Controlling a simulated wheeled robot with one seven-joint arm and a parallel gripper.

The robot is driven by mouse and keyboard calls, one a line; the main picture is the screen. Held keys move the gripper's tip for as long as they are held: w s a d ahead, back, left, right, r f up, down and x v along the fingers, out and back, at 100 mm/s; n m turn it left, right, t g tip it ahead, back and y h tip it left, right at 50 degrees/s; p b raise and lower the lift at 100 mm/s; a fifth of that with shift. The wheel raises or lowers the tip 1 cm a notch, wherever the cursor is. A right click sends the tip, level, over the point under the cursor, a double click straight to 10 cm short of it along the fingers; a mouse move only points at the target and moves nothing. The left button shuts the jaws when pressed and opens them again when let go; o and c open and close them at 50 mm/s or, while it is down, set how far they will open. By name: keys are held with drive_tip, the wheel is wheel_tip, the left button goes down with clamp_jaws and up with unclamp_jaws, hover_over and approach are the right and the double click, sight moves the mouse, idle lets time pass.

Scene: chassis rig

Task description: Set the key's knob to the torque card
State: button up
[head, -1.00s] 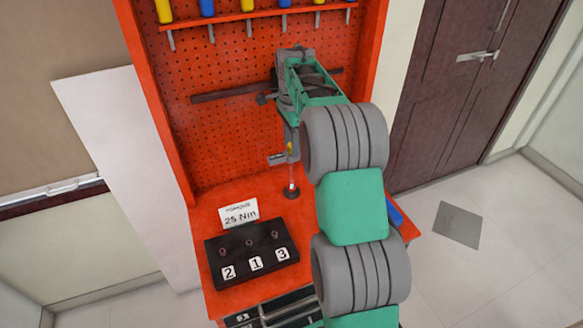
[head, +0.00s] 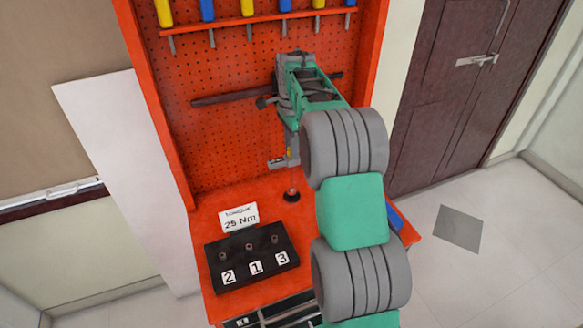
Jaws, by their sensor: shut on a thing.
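The torque card (head: 239,217) stands at the back of the bench, behind a black block, and reads 25 Nm. My gripper (head: 283,161) points down in front of the red pegboard, partly hidden by my arm. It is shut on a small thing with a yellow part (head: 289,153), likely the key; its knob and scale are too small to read. Below the gripper, a round black base (head: 292,196) with a small red and white spot sits on the bench, with a gap between them.
The black block (head: 251,258) has several posts and white labels 2, 1, 3. Yellow and blue-handled tools (head: 207,10) hang on the rack above. A dark bar (head: 235,96) crosses the pegboard behind my arm. A blue thing (head: 394,217) lies at the bench's right edge.

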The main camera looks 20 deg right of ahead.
drive_tip(key=shift+m, duration=0.3)
drive_tip(key=shift+m+p, duration=0.75)
drive_tip(key=shift+m, duration=0.95)
drive_tip(key=shift+r+m+p, duration=0.1)
drive_tip(key=shift+m+p, duration=0.55)
drive_tip(key=shift+m, duration=1.65)
drive_tip(key=o, duration=0.8)
drive_tip(key=shift+o, duration=0.2)
wheel_tip(320, 180, up, 6)
drive_tip(key=p, duration=0.5)
